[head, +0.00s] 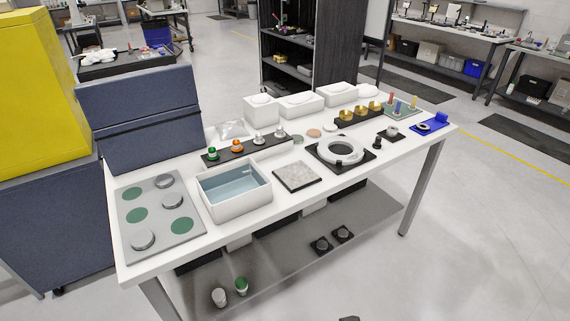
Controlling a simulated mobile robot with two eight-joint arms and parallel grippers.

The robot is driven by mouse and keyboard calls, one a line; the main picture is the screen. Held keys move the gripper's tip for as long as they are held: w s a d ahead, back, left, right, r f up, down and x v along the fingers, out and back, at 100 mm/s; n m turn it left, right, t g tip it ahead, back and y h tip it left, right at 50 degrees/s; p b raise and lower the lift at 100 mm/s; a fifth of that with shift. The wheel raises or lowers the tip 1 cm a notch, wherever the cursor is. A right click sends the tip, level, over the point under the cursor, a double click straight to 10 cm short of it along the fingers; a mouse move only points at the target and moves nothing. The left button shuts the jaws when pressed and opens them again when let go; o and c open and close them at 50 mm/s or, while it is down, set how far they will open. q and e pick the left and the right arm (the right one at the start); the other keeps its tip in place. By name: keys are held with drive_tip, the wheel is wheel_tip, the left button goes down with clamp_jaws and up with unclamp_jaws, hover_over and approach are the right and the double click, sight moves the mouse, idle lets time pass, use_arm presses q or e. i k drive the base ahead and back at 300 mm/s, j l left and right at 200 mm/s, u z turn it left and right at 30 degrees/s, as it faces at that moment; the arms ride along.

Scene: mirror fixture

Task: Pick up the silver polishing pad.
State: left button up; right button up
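A black strip (245,147) on the white table holds a row of small knobbed pieces. From left to right they are a green one (213,153), an orange one (237,145), a pale silver one (259,138) and another silver-grey one (280,132). The two silver-toned pieces look much alike, and I cannot tell which is the silver polishing pad. All stand upright on the strip with nothing touching them. Neither of my grippers can be made out in the head view.
On the white table (205,248), a water-filled basin (238,209) stands in front of the strip. A plate with grey and green discs (154,263) lies left, a grey tile (297,177) and ring fixture (341,151) right. White boxes (301,108) stand behind. A blue partition (140,130) borders the left end.

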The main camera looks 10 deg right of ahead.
sight(259, 140)
drive_tip(key=l+u, duration=0.15)
drive_tip(key=u, duration=0.25)
drive_tip(key=i+l+u, duration=0.1)
drive_tip(key=u, duration=0.25)
drive_tip(key=l+u, duration=0.25)
drive_tip(key=u, duration=0.15)
drive_tip(key=k+l+u, duration=0.1)
drive_tip(key=l+u, duration=0.4)
drive_tip(key=l, duration=0.55)
